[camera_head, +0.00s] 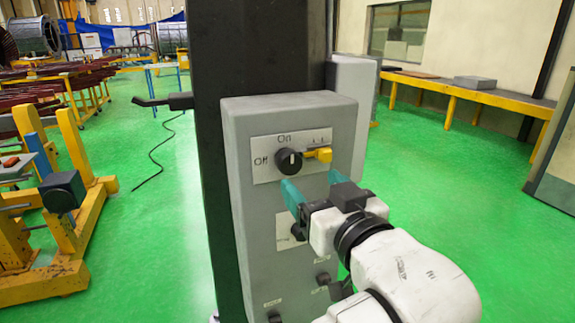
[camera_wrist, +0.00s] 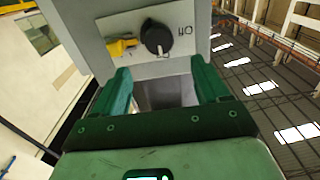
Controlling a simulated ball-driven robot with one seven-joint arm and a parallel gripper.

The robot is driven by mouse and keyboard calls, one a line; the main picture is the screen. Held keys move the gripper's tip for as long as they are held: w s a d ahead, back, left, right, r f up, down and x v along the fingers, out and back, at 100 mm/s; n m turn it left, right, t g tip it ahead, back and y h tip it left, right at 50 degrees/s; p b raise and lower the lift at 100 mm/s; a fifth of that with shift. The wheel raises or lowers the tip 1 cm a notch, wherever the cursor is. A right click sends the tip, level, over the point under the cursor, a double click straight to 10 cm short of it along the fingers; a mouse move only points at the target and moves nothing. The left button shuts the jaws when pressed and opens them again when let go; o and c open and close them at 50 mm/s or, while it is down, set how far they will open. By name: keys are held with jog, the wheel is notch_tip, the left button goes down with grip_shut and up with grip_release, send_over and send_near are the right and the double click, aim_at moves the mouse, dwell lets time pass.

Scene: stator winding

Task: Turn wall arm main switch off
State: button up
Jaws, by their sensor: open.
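The main switch (camera_head: 288,161) is a black round knob with a white mark, on a light plate marked "On" above and "Off" at its left. The plate is on a grey control box (camera_head: 240,215). The knob also shows at the top of the wrist view (camera_wrist: 157,38), rotated. Its white mark looks roughly upright in the head view; I cannot tell its exact setting. My gripper (camera_head: 312,184) is open and empty, its teal fingers just below and right of the knob. In the wrist view the two green fingers (camera_wrist: 163,85) are spread wide, with the knob beyond their tips, apparently untouched.
A yellow lever or padlock (camera_head: 322,155) sits right beside the knob. Smaller knobs (camera_head: 323,279) are lower on the box. A dark column (camera_head: 262,45) stands behind it. A yellow frame (camera_head: 70,245) is at left and a long bench (camera_head: 470,93) at right. Green floor lies open between.

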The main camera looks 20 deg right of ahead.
aim_at(292, 163)
jog(key=w+p, duration=0.1)
jog(key=w, duration=0.8)
jog(key=shift+w+f, duration=0.1)
jog(key=shift+w, duration=0.05)
jog(key=c, duration=1.1)
jog(key=shift+o, duration=0.2)
